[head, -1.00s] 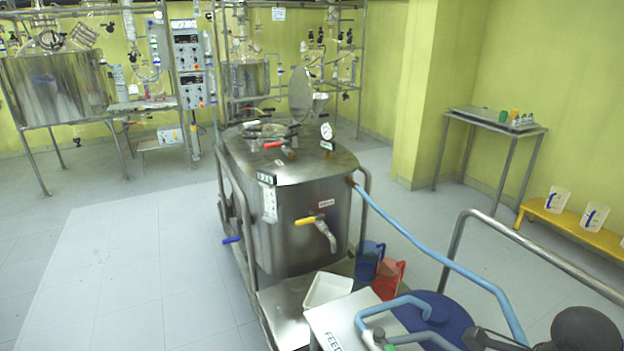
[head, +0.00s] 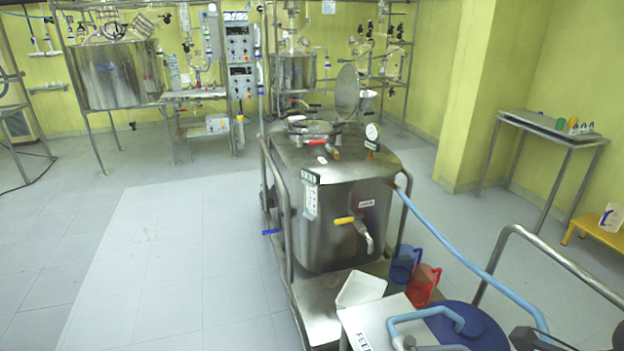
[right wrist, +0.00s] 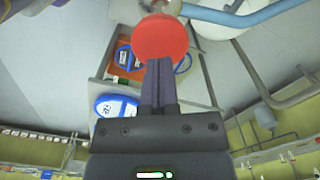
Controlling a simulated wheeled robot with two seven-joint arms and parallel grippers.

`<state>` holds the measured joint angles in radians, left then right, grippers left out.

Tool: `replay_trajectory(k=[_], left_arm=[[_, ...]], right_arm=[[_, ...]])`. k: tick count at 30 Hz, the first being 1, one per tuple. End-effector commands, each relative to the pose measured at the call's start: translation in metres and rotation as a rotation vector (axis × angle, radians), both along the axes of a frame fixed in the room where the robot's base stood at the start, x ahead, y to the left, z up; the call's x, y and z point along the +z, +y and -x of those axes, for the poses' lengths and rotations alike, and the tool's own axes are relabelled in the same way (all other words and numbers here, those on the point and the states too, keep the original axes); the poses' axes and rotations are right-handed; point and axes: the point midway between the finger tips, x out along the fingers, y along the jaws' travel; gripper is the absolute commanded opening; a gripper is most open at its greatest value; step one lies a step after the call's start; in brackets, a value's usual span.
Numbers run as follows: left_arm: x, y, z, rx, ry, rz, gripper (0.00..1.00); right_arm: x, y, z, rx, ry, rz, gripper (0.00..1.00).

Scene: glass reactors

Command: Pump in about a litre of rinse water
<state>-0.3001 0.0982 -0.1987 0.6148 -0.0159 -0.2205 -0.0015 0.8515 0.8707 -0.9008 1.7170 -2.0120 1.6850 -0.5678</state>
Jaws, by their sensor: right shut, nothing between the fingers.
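A steel jacketed tank (head: 335,225) stands on a wheeled frame in the middle of the head view, with a yellow-handled outlet valve (head: 352,222). A light blue hose (head: 462,259) runs from the tank's right side to the lower right. A blue round lid or drum (head: 465,335) sits there beside a pale stand marked FEED (head: 362,338). My right gripper (right wrist: 158,62) is shut and empty in the right wrist view. A round red thing (right wrist: 160,37) shows just beyond its fingertips; contact cannot be told. My left gripper is out of view.
A white tray (head: 361,289), a blue jug (head: 405,262) and a red jug (head: 424,286) stand by the tank's base. A steel rail (head: 570,268) crosses the lower right. A side table (head: 550,130) stands at the right wall. The floor at left is clear.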

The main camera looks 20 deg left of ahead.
Motion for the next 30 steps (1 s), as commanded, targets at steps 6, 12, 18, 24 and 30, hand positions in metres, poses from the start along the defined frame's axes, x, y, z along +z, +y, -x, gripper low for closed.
replay_trajectory(k=[6, 12, 18, 24, 30], left_arm=[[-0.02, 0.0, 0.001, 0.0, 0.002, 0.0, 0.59], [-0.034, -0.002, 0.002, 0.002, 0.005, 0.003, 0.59], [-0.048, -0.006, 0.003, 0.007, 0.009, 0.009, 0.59], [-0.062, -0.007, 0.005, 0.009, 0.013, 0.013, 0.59], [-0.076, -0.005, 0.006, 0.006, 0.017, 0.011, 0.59]], right_arm=[[-0.023, 0.0, 0.0, 0.0, 0.001, 0.001, 0.0], [-0.04, 0.0, 0.0, -0.001, 0.001, 0.0, 0.0], [-0.057, 0.0, 0.0, 0.0, 0.002, 0.0, 0.0], [-0.075, 0.0, 0.001, 0.0, 0.004, 0.001, 0.0], [-0.092, 0.0, 0.001, 0.001, 0.004, 0.0, 0.0]])
